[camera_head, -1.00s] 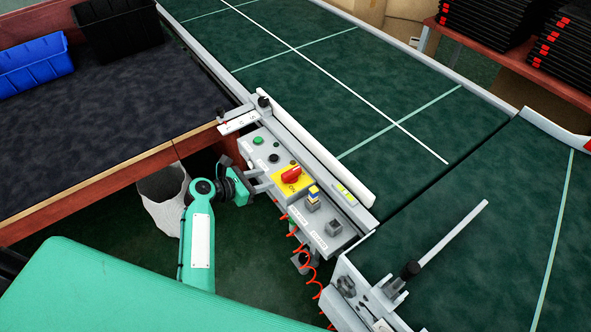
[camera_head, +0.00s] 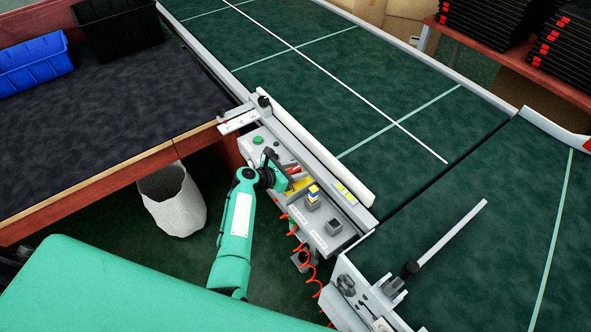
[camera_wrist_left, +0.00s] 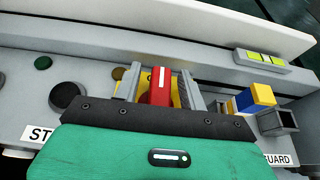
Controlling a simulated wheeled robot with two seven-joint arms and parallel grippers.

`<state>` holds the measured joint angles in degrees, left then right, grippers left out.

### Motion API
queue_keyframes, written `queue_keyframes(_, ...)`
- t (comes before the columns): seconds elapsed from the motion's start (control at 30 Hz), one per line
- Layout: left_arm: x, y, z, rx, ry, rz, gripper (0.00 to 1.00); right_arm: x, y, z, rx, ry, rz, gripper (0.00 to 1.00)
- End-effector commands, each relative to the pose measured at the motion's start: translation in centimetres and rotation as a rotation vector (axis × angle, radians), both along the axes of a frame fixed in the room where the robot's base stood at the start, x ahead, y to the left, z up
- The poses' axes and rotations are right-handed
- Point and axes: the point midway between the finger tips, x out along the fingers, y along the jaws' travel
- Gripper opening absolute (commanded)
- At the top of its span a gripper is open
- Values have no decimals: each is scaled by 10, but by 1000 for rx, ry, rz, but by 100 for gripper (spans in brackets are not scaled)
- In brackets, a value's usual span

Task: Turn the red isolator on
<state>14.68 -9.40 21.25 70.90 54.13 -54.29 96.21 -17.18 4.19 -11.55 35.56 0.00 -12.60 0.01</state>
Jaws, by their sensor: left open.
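The red isolator (camera_wrist_left: 160,86) is a red rotary handle with a white stripe on a yellow plate. In the left wrist view it stands between the two fingers of my left gripper (camera_wrist_left: 163,82), which are apart, one on each side. I cannot tell whether they touch it. In the head view my left gripper (camera_head: 287,173) is over the control panel (camera_head: 318,236) and hides most of the handle; part of the yellow plate (camera_head: 300,186) shows. My right gripper is not in view.
The panel also carries a green button (camera_head: 258,140), a black button (camera_wrist_left: 64,94) and a blue-and-yellow switch (camera_head: 313,194) beside the isolator. The white guide bar (camera_head: 318,149) runs behind the panel. A red coiled cable (camera_head: 308,268) hangs below. The green conveyor belt is clear.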

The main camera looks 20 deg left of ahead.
Motion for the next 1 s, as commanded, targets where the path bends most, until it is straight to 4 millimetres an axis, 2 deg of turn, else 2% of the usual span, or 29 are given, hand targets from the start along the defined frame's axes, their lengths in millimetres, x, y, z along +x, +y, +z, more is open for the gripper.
queue_keyframes(0.27,0,-1,0,0,0,0,40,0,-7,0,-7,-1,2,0)
queue_keyframes(0.47,0,0,0,0,0,0,1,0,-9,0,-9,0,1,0)
queue_keyframes(0.77,1,0,0,2,-1,-24,0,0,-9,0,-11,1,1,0)
queue_keyframes(1.0,0,-1,0,3,-1,-141,0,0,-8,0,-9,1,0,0)
